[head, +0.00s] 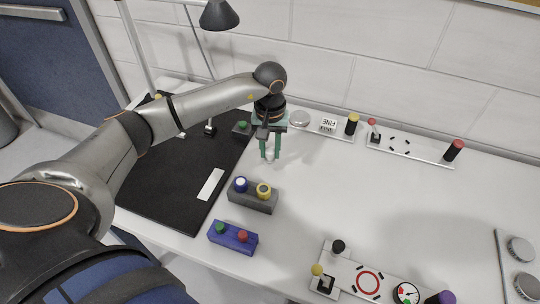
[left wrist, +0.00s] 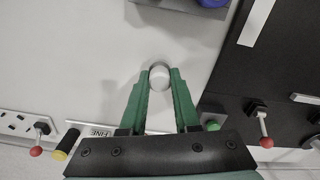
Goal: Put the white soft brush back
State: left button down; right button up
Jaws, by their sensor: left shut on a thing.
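My left gripper (head: 269,158), with green fingers, points down over the white table to the right of the black mat. It is shut on a small pale round thing, taken to be the white soft brush (left wrist: 159,76), seen end-on between the fingertips in the left wrist view. In the head view the fingers mostly hide it, and I cannot tell whether it touches the table. My right gripper is not in view.
The black mat (head: 170,203) lies left. White panels with knobs stand at the back (head: 410,146) and front right (head: 388,283). The table's middle (head: 370,200) is clear.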

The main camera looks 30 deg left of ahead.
aim_at(270, 158)
pick_arm(q)
jog(key=shift+w+a+f, duration=0.1)
jog(key=shift+w+f, duration=0.05)
jog(key=shift+f, duration=0.1)
jog(key=shift+f+p, duration=0.35)
jog(key=shift+f, duration=1.2)
jog(key=shift+f, duration=0.2)
jog(key=c, duration=0.6)
grip_release()
jog(key=shift+c, duration=0.2)
jog(key=shift+r, duration=0.15)
notch_tip(270, 158, up, 12)
jog(key=shift+r+b, duration=0.1)
jog(key=shift+b, duration=0.5)
